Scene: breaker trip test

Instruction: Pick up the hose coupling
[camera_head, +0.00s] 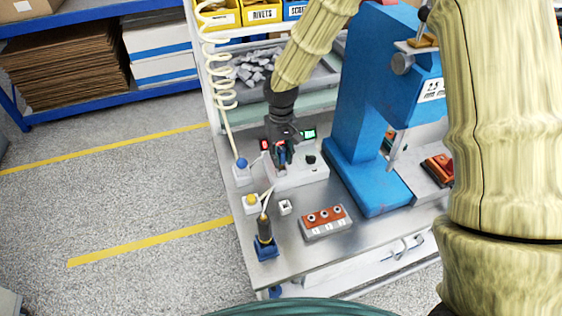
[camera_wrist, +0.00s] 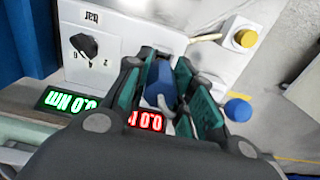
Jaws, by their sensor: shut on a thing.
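My gripper (camera_head: 281,158) is low over the white test box on the bench. In the wrist view its teal-lined fingers (camera_wrist: 160,88) are closed around a blue piece with a pale metallic end, which looks like the hose coupling (camera_wrist: 158,82). The fingers cover its sides, and the head view barely shows it. I cannot tell whether it touches the box below. The white test box (camera_head: 312,176) has a black dial (camera_wrist: 84,45), a green display (camera_wrist: 70,100) and a red display (camera_wrist: 146,120).
A blue press (camera_head: 355,110) stands close on the right. A blue-button box (camera_head: 240,172), a yellow-button box (camera_head: 250,204), a small white cube (camera_head: 285,207), a driver in a blue stand (camera_head: 265,240) and a red-topped block (camera_head: 326,221) stand nearby. A coiled hose (camera_head: 221,75) hangs left.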

